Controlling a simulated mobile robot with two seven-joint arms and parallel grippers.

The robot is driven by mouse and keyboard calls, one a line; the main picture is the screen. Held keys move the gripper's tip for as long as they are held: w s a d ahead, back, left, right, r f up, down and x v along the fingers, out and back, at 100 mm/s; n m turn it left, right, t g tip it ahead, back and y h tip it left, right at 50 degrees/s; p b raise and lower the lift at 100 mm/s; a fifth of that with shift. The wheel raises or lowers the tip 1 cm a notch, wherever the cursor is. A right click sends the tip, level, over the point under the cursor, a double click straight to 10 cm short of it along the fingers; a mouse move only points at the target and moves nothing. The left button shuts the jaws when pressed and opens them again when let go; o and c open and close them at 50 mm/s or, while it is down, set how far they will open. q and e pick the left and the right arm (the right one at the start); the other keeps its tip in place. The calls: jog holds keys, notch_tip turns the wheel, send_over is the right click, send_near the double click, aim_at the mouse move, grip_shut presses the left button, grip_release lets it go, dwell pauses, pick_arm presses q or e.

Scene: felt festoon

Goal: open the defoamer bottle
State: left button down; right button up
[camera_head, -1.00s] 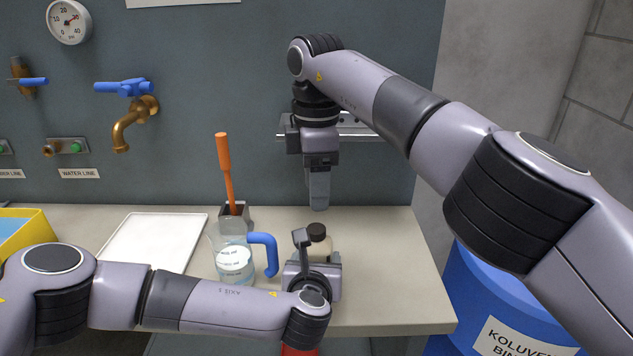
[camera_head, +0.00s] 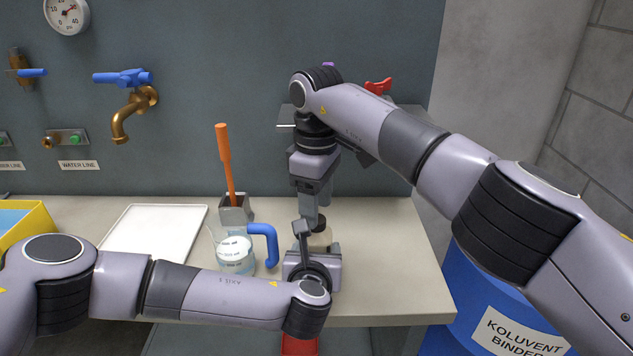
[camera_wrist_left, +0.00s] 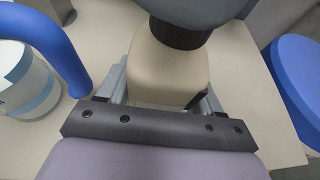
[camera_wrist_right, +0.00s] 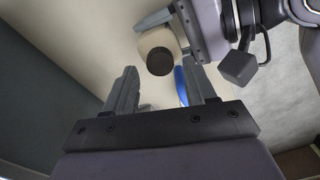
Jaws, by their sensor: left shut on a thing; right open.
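The defoamer bottle has a cream body (camera_wrist_left: 165,70) and a dark round cap (camera_wrist_left: 180,36). It stands upright near the front right of the bench; in the head view its body (camera_head: 320,239) is partly hidden by my grippers. My left gripper (camera_head: 313,264) is shut around the body, with one finger on each side in the left wrist view. My right gripper (camera_head: 316,208) is open and points down just above the bottle.
A clear jug (camera_head: 235,252) with a blue handle stands close left of the bottle. Behind it is an orange-handled tool (camera_head: 226,165) in a grey holder. A white tray (camera_head: 150,240) lies further left. A blue barrel (camera_head: 500,310) is right of the bench (camera_head: 400,270).

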jog(key=shift+f, duration=1.2)
